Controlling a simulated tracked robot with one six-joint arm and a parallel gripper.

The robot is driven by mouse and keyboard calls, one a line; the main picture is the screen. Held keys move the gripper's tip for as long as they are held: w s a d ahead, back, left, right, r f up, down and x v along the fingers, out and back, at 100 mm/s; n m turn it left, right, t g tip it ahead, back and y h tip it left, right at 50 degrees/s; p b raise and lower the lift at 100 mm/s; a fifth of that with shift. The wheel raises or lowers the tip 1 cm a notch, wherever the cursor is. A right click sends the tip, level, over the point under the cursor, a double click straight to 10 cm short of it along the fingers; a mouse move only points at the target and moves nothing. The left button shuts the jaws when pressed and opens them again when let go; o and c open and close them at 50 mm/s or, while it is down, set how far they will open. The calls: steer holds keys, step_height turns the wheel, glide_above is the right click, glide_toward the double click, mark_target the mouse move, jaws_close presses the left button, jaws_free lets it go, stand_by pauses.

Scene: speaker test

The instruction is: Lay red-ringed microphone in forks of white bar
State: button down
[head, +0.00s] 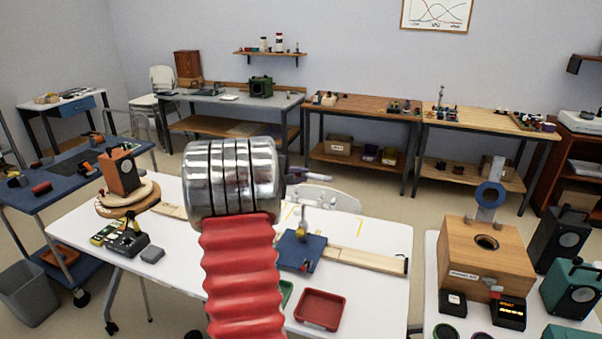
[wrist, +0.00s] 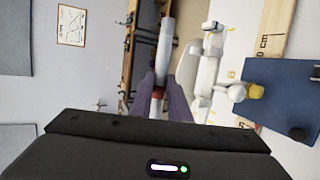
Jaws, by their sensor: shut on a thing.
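My gripper (wrist: 167,88) is shut on the red-ringed microphone (wrist: 166,42). In the wrist view the microphone is a pale grey cylinder with a red ring between the two purple-grey fingers, pointing away from the camera. In the head view my chrome and red arm hides most of the gripper; only a small purplish part shows to its right. A white shape, seemingly the white bar (wrist: 205,76), lies right of the microphone in the wrist view, apart from it in the picture.
The post stands on a blue base (head: 302,252) on the white table (head: 378,238). A wooden rule (head: 365,257) and red tray (head: 320,309) lie near it. A brown speaker (head: 120,171) stands left. A wooden box (head: 484,255) stands on the right table.

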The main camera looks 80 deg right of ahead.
mark_target(300, 204)
steer(key=shift+f, duration=3.65)
steer(key=shift+f, duration=0.2)
steer(key=c, duration=1.7)
jaws_free()
steer(key=shift+a, duration=0.1)
steer(key=shift+o, duration=0.6)
steer(key=shift+f, duration=0.2)
steer(key=shift+a+f, duration=0.1)
steer(key=shift+f, duration=0.05)
steer(key=v, duration=1.4)
steer(key=shift+d+r, duration=0.2)
steer(key=shift+r, duration=0.15)
